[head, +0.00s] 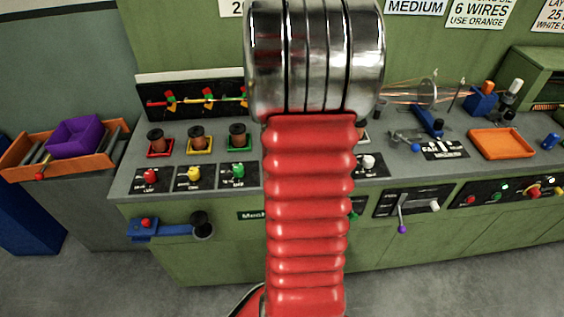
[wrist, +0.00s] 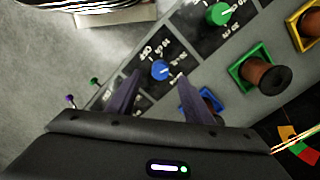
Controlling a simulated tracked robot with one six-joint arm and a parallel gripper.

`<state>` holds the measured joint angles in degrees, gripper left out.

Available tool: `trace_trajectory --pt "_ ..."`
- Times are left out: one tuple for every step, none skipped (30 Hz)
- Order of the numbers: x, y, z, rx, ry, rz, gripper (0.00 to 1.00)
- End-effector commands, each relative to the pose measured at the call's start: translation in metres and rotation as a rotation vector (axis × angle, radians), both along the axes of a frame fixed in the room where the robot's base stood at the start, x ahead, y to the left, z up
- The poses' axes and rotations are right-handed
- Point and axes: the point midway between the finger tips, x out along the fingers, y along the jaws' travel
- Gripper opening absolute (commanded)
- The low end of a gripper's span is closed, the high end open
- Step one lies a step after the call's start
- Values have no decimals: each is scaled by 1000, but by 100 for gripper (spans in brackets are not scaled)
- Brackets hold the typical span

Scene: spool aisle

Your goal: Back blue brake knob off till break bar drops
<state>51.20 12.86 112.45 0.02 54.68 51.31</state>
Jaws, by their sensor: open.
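The blue brake knob (wrist: 160,70) sits on a black, white-lettered plate in the wrist view. My gripper (wrist: 159,76) is open, with one dark finger on each side of the knob in the picture. I cannot tell how far the fingertips stand above the plate or whether they touch the knob. In the head view my red arm hides the blue knob and my gripper. A black panel (head: 170,98) with coloured flags stands behind the spools; its part for the blue line is hidden behind my arm. I cannot make out the blue line's break bar.
A green knob (wrist: 217,14) and a spool in a green tray (wrist: 264,50) are close by in the wrist view. A blue tray (wrist: 216,97) is partly behind the right finger. Red (head: 150,176) and yellow (head: 193,173) knobs stand farther left on the bench.

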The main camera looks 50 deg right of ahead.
Motion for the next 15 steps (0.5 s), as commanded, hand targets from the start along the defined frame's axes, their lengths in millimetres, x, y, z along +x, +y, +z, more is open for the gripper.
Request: trace_trajectory --pt "-1 1 -9 3 2 0 46" --pt "-1 1 -13 2 2 0 46" --pt "-1 1 -19 3 2 0 46" --pt "0 1 -23 2 2 0 46" --pt "0 1 -26 2 2 0 46" --pt "0 1 -30 2 2 0 46" --pt "0 1 -33 1 2 0 46" --pt "0 1 -35 1 1 0 46" --pt "0 1 -38 1 1 0 46" --pt "0 1 -39 1 1 1 46" --pt "0 1 -40 1 1 1 46" --pt "0 1 -41 1 1 1 46" --pt "0 1 -42 1 1 1 46" --pt "0 1 -42 0 0 1 46" --pt "0 1 -42 0 0 1 46"
